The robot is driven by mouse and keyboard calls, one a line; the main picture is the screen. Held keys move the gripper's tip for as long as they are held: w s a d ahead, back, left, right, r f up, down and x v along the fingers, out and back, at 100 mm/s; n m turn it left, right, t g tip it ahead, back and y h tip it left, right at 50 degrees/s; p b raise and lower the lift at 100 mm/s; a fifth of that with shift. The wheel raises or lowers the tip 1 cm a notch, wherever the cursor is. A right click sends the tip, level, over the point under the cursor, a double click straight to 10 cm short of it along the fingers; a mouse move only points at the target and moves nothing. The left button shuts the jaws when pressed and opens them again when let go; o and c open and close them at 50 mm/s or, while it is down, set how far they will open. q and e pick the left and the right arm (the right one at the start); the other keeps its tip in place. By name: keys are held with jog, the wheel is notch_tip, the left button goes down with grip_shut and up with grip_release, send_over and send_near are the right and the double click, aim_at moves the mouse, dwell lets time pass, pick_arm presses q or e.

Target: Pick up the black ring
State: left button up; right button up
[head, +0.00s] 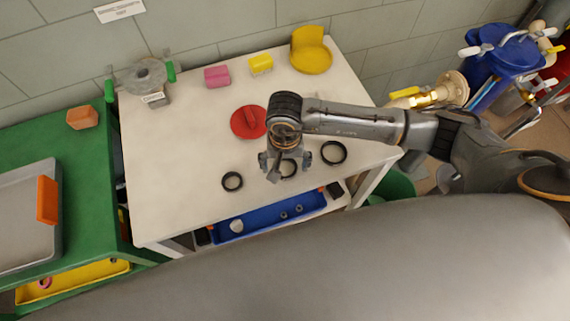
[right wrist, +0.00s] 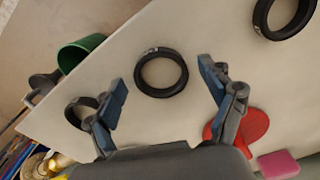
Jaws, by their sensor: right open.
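Three black rings lie flat on the white table: a left ring (head: 232,182), a middle ring (head: 288,175) and a right ring (head: 333,152). My right gripper (head: 286,164) is open and empty, above the middle ring and partly hiding it in the head view. In the right wrist view the middle ring (right wrist: 161,91) shows whole, between and a little beyond the spread fingers of my right gripper (right wrist: 163,76). The left ring (right wrist: 283,35) shows at the upper right, and the right ring (right wrist: 71,114) is partly behind a finger. My left gripper is not in view.
On the white table (head: 180,190) are a red disc (head: 245,122), a pink block (head: 217,77), a yellow block (head: 261,65), a yellow holder (head: 312,60) and a grey valve part (head: 148,78). A blue tray (head: 265,220) sits below the near edge. The table's left part is clear.

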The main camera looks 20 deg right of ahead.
jog(key=c, duration=1)
jog(key=shift+r, duration=0.1)
